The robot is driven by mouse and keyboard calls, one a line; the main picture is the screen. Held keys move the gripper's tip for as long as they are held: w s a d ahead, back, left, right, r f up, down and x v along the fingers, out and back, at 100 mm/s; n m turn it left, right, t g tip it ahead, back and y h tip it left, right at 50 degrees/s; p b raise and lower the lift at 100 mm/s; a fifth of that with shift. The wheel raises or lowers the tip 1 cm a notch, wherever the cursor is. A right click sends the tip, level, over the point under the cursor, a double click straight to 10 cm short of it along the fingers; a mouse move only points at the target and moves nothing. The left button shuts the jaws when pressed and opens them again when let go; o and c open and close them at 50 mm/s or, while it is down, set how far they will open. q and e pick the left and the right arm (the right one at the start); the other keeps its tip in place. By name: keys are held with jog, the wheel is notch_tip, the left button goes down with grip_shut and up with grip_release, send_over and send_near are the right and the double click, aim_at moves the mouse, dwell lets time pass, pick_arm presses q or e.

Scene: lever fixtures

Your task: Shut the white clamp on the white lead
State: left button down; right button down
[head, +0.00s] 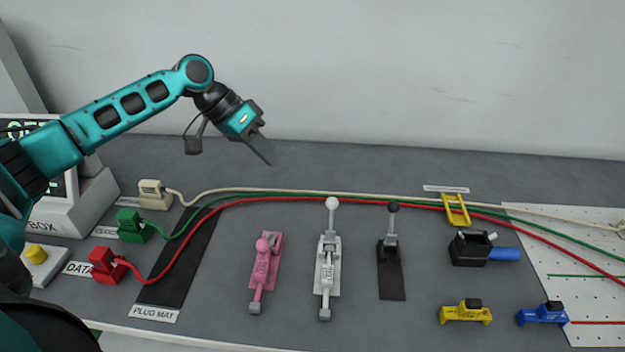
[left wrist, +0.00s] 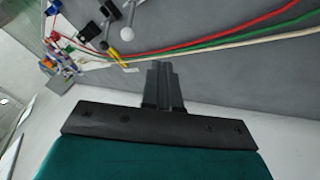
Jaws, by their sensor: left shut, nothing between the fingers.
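The white clamp (head: 326,268) stands on the grey table in the middle of the head view, its lever pointing up with a white ball knob (head: 332,203) on top. The knob also shows in the left wrist view (left wrist: 100,46). The white lead (head: 280,191) is a cream cable running along the back, from a cream plug (head: 151,194) at left to the right; it also shows in the left wrist view (left wrist: 220,42). I cannot tell whether it touches the clamp. My left gripper (head: 268,160) is shut and empty, above the table, left of and behind the white clamp. My right gripper is out of view.
A pink clamp (head: 265,270) stands left of the white one, a black one (head: 391,268) right. Green (head: 126,226) and red (head: 106,268) plugs have leads running beside the white lead. A yellow bracket (head: 456,211) and a black-and-blue fixture (head: 470,248) are at right.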

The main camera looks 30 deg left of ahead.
aim_at(331, 217)
pick_arm(q)
jog(key=shift+w+a+r, duration=0.1)
jog(key=shift+a+r, duration=0.05)
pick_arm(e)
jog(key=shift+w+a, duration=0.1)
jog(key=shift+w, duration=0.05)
pick_arm(q)
jog(key=x, duration=1)
jog(key=shift+f+b, duration=0.2)
jog(key=shift+b, duration=0.1)
jog(key=shift+s+d+r+p, duration=0.1)
jog(key=shift+s+d+r, duration=0.05)
jog(key=shift+d, duration=0.5)
jog(key=shift+s+d+r+p, duration=0.1)
jog(key=shift+d+p, duration=0.05)
jog(key=shift+d, duration=0.55)
jog(key=shift+s+d+r+p, duration=0.1)
jog(key=shift+s+d+r, duration=0.05)
jog(key=shift+d, duration=0.5)
jog(key=shift+w, duration=0.1)
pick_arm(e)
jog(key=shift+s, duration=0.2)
